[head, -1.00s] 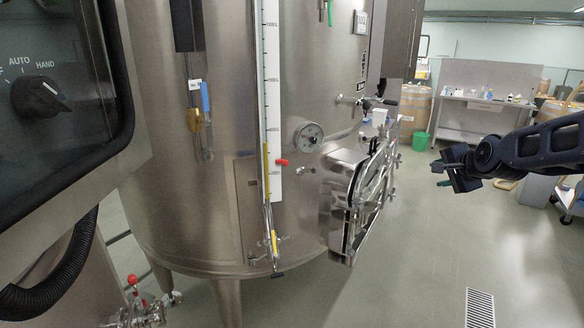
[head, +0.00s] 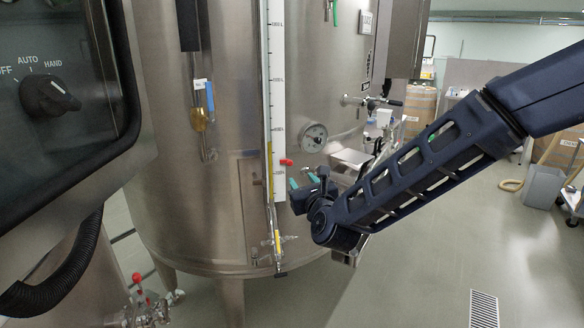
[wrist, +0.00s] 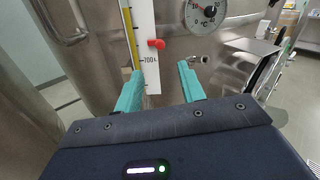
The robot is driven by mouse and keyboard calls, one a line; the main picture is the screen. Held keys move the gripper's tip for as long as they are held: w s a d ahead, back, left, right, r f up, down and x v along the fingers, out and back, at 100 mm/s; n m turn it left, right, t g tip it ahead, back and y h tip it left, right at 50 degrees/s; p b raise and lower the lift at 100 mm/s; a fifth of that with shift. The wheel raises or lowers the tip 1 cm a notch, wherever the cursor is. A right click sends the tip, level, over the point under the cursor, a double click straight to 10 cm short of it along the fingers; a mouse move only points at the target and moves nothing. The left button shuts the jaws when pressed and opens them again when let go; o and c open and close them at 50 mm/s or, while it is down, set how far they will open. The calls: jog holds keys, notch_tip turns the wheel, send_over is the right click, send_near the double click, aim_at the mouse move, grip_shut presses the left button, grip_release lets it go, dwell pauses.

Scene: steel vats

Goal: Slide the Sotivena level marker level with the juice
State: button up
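The level marker is a small red pointer (head: 286,162) on the right edge of the white scale board (head: 278,100) on the steel vat. It also shows in the wrist view (wrist: 156,44), a little above the 700 L mark. The juice is a yellow column (head: 270,165) in the sight tube left of the scale. Its top stands higher than the marker in the head view. My gripper (head: 302,181) is just below and right of the marker. In the wrist view its teal fingers (wrist: 160,80) are apart with nothing between them, and the marker is beyond them, not touched.
A round thermometer dial (head: 314,137) sits right of the scale, with a small tap (wrist: 198,60) below it. A control panel (head: 60,100) stands at the near left. Floor is open at right.

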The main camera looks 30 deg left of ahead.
aim_at(290, 164)
jog(key=x, duration=1)
jog(key=shift+w+a, duration=0.25)
jog(key=shift+a, duration=0.05)
grip_shut()
